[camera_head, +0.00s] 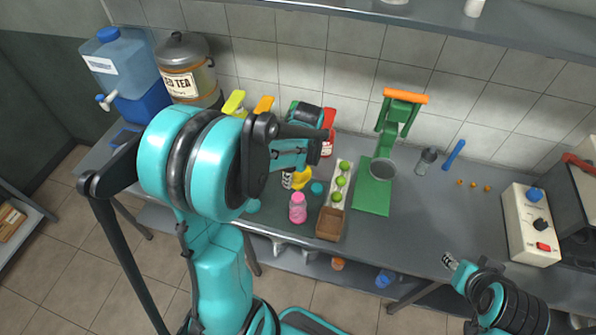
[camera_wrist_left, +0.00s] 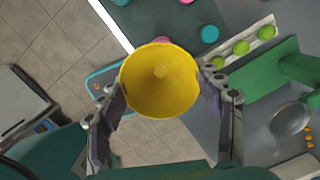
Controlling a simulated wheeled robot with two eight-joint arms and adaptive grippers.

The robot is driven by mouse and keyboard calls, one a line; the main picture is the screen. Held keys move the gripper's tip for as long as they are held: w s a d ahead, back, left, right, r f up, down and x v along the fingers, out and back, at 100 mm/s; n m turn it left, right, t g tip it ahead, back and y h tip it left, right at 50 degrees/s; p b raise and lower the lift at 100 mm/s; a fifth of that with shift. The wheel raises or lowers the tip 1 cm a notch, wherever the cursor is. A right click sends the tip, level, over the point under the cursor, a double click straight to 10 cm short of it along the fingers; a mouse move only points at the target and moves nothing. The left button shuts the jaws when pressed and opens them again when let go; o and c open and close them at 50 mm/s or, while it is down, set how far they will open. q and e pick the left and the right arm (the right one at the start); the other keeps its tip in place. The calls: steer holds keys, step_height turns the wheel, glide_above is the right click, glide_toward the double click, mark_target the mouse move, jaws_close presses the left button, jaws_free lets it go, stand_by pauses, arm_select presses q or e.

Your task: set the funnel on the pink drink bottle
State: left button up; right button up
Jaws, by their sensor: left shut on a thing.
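My left gripper (camera_head: 294,178) is shut on the yellow funnel (camera_head: 303,178), above the table. In the left wrist view the funnel (camera_wrist_left: 160,82) sits between the two fingers, its wide round mouth facing the camera. The pink drink bottle (camera_head: 297,208) stands upright with its pink cap near the table's front edge, apart from the funnel and a little nearer the front.
A brown box (camera_head: 330,223) and a white tray with several limes (camera_head: 340,181) stand right of the bottle. A green press (camera_head: 372,197) with a metal cup (camera_head: 383,169) is further right. Teal caps (camera_head: 317,188) lie close by. Sauce bottles (camera_head: 328,132) stand behind.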

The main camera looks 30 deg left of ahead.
mark_target(298, 181)
arm_select(q)
step_height(298, 181, down, 2)
steer(key=shift+d+f+b, duration=0.15)
steer(key=shift+f+b, duration=0.1)
steer(key=shift+b, duration=0.5)
steer(key=shift+f+b, duration=0.55)
steer(key=shift+f, duration=0.15)
steer(key=shift+f+b, duration=0.85)
steer(key=shift+f, duration=0.15)
steer(key=shift+f, duration=0.1)
steer(key=o, duration=1.3)
